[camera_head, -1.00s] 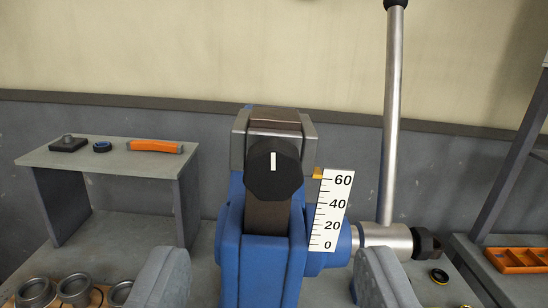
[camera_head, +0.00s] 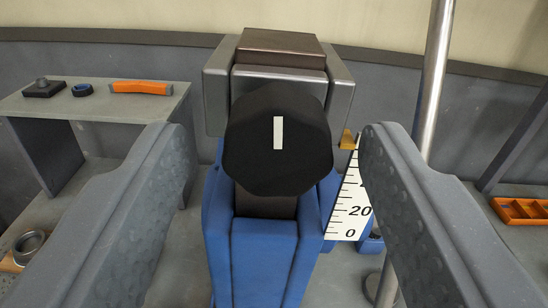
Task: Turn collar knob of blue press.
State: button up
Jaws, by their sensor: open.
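The blue press (camera_head: 262,258) stands upright in the middle of the view. Its black, many-sided collar knob (camera_head: 262,165) sits on the front near the top, facing me, with a white mark pointing straight up. A grey metal collar (camera_head: 218,88) surrounds the brown ram (camera_head: 280,47) behind the knob. My gripper (camera_head: 270,150) is open, with one grey finger left of the knob and one right of it. Gaps show on both sides, and neither finger appears to touch the knob. The right finger hides part of the white scale (camera_head: 350,215).
The press's long metal lever (camera_head: 434,85) rises at the right. A small grey shelf (camera_head: 100,103) at the left holds an orange-handled item (camera_head: 140,87) and small parts. An orange tray (camera_head: 522,211) lies at the right. A metal ring (camera_head: 28,245) is at lower left.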

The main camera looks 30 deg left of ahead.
jog(key=c, duration=1)
jog(key=shift+a, duration=0.1)
